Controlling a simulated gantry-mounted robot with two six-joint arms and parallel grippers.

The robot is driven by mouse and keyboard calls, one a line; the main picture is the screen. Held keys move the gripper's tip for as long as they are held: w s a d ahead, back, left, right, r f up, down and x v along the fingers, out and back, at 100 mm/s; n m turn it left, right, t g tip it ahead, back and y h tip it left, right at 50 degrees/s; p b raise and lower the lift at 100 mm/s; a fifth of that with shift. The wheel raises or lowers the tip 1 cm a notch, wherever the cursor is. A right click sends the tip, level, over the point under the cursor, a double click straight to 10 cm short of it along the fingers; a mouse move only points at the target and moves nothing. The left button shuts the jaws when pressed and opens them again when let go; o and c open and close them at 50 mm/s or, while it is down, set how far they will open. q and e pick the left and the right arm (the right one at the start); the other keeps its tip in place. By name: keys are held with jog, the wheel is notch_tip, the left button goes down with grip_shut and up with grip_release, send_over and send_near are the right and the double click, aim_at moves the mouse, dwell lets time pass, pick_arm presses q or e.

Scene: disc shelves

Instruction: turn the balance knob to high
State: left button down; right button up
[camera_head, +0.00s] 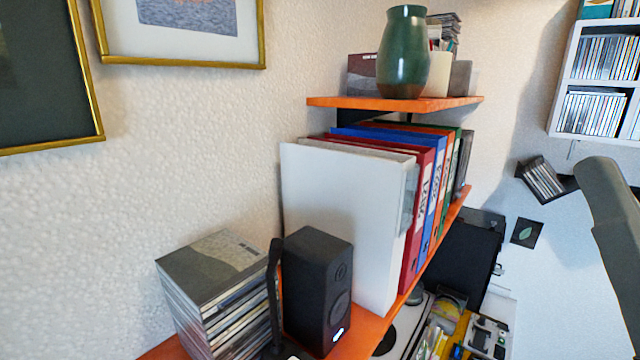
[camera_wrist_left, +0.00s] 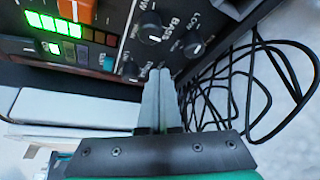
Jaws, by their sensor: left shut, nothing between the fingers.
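In the left wrist view, a dark control panel (camera_wrist_left: 112,25) carries several round black knobs with white pointer marks. One knob (camera_wrist_left: 192,45) sits beside the lettering "BASS". Another knob (camera_wrist_left: 150,27) is left of it, and a smaller knob (camera_wrist_left: 131,68) is lower left. I cannot read a balance label, so I cannot tell which knob is the balance knob. My left gripper (camera_wrist_left: 160,72) is shut, with its fingertips at the panel's lower edge below the bass knob. The fingertips hide what is right behind them; contact is unclear. My right gripper is in neither view.
Black cables (camera_wrist_left: 235,85) loop right of the panel. Green lit bars (camera_wrist_left: 55,25) and an orange part (camera_wrist_left: 77,9) are at its left. In the head view, a black speaker (camera_head: 318,285), a CD stack (camera_head: 215,290) and binders (camera_head: 345,225) crowd the orange shelf.

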pick_arm(q)
jog(key=shift+a+b, duration=0.2)
jog(key=shift+b, duration=0.1)
jog(key=shift+s, duration=0.15)
dwell(0.4)
jog(key=shift+s+a+p, duration=0.1)
jog(key=shift+s+p, duration=0.15)
jog(key=shift+p, duration=0.05)
notch_tip(320, 180, up, 6)
jog(key=p, duration=0.5)
jog(key=shift+r+p, duration=0.1)
jog(key=shift+p, duration=0.25)
